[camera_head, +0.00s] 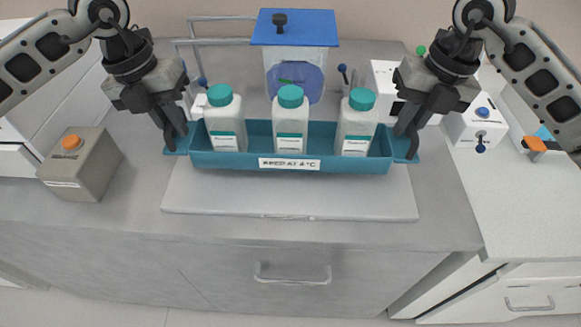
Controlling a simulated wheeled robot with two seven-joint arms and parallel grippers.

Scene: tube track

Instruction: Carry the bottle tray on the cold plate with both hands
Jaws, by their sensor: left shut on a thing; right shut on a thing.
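The teal bottle tray (232,160) holds three white bottles with teal caps: a left bottle (224,120), a middle bottle (291,121) and a right bottle (357,122). All stand upright. A white label is on the tray's front. My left gripper (171,143) is shut on the tray's left end handle. My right gripper (412,146) is shut on its right end handle. The pale grey cold plate (290,203) lies on the bench, its front part showing below the tray. The tray covers its back part, and I cannot tell whether they touch.
A grey box with an orange knob (81,166) stands left of the plate. A blue-lidded clear container (295,55) stands behind the tray. A white box with a blue button (476,124) stands at the right. The bench front (290,232) is clear.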

